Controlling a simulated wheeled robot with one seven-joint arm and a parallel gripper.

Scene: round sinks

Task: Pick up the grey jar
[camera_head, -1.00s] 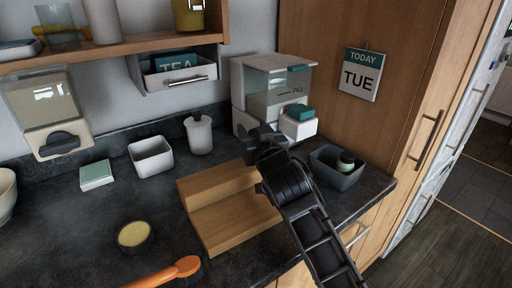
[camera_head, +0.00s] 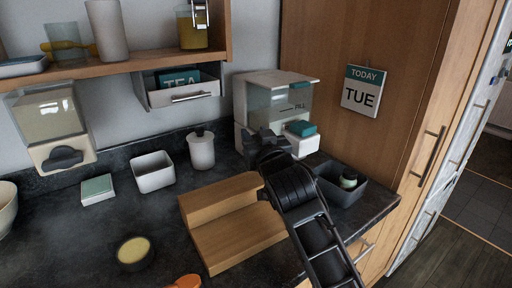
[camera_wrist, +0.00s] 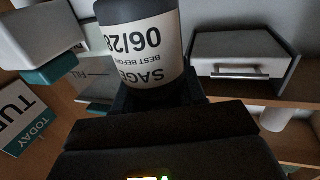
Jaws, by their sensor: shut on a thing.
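A dark grey jar with a cream label reading "SAGE" and "06/28" (camera_wrist: 148,52) fills the upper middle of the wrist view. My gripper (camera_wrist: 155,97) is shut on it at the bottom of that view. In the head view my gripper (camera_head: 264,143) is above the back of the counter, in front of the clear-fronted dispenser. The jar cannot be made out clearly in the head view, where my gripper and wrist cover that spot.
A stepped wooden stand (camera_head: 230,245) is below my arm. A dark bin (camera_head: 343,194) is to the right. A white lidded canister (camera_head: 201,152), a white square pot (camera_head: 153,178) and a dispenser (camera_head: 270,95) stand near the back. A shelf (camera_head: 110,66) hangs at upper left.

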